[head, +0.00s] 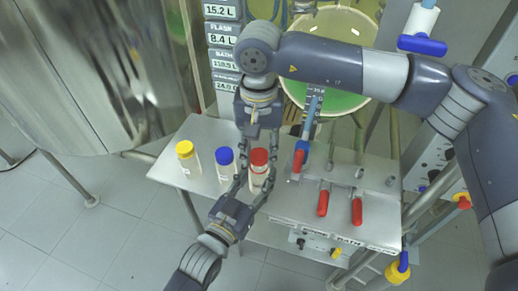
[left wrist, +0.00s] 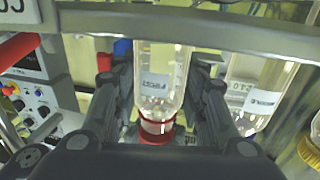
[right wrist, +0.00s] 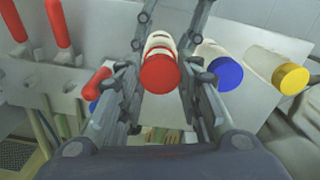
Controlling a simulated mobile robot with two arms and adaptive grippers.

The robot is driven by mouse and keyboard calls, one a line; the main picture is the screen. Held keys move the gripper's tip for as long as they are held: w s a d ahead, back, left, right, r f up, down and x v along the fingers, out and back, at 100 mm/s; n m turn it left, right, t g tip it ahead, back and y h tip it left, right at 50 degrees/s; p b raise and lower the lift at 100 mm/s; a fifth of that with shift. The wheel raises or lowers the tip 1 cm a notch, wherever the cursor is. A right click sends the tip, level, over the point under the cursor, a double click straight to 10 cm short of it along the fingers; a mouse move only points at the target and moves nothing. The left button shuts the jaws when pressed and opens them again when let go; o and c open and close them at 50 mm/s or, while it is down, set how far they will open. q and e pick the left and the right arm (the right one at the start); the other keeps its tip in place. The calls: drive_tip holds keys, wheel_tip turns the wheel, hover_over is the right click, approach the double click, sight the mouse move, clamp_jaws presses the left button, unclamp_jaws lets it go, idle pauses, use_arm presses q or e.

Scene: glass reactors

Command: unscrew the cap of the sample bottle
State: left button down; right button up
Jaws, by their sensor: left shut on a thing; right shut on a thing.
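The sample bottle (head: 257,177) is clear with a pale label and a red cap (head: 259,157), and it stands upright at the front of the steel bench. My left gripper (head: 254,183) is shut on the bottle's body from the front, with one finger on each side. In the left wrist view the bottle (left wrist: 160,75) appears upside down between the fingers, with its red cap (left wrist: 153,132) lowest. My right gripper (head: 259,148) comes down from above and is shut on the red cap, which shows between its fingers in the right wrist view (right wrist: 159,73). The cap is on the bottle.
A blue-capped bottle (head: 225,165) stands close on the left, and a yellow-capped bottle (head: 187,157) farther left. Red-handled valves (head: 322,203) are on the right of the steel bench (head: 168,172). A glass vessel with green liquid (head: 335,98) is behind.

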sight(259, 155)
drive_tip(key=shift+r, duration=2)
use_arm(q)
drive_tip(key=c, duration=0.9)
unclamp_jaws()
